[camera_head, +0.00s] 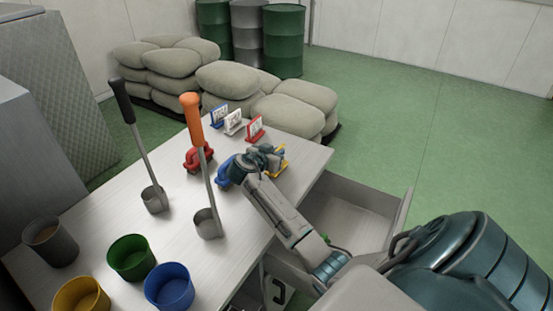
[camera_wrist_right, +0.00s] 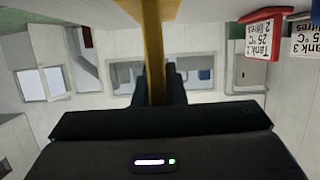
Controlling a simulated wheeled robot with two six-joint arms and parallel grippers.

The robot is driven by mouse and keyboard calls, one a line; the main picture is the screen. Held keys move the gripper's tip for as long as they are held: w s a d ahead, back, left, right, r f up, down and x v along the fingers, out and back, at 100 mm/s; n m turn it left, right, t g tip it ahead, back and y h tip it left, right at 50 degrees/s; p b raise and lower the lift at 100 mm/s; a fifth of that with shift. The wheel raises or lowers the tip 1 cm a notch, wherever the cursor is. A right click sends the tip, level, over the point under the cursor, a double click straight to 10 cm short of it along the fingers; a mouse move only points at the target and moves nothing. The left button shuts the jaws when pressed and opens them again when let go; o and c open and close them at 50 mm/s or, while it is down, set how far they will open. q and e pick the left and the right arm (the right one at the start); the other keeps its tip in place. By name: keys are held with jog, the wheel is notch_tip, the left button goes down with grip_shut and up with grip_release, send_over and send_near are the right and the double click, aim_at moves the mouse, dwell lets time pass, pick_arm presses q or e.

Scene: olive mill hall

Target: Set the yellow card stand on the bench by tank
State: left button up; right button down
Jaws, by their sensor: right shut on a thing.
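The yellow card stand (camera_head: 282,164) is in my right gripper (camera_head: 271,153), over the far right part of the bench (camera_head: 185,235). In the right wrist view the stand shows as a yellow upright bar (camera_wrist_right: 153,50) between the two dark fingers. The gripper hides much of the stand, and I cannot tell whether it touches the bench top. A blue card stand (camera_head: 218,117), a white one (camera_head: 233,122) and a red one (camera_head: 255,128) stand in a row along the bench's far edge. The red card (camera_wrist_right: 262,38) reads "Tank 1" in the right wrist view. My left gripper is out of view.
A red object (camera_head: 199,158) and a blue one (camera_head: 224,172) sit left of my gripper. Two tall dippers, black-handled (camera_head: 122,100) and orange-handled (camera_head: 192,118), stand nearer. Several cups fill the near left. An open drawer (camera_head: 350,212) juts out right. Sacks (camera_head: 295,105) lie beyond.

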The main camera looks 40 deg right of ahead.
jog(key=shift+f, duration=0.5)
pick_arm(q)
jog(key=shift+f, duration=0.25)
pick_arm(e)
jog(key=shift+r, duration=0.1)
jog(key=c, duration=1.9)
grip_release()
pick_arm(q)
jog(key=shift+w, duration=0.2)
pick_arm(e)
jog(key=o, duration=0.4)
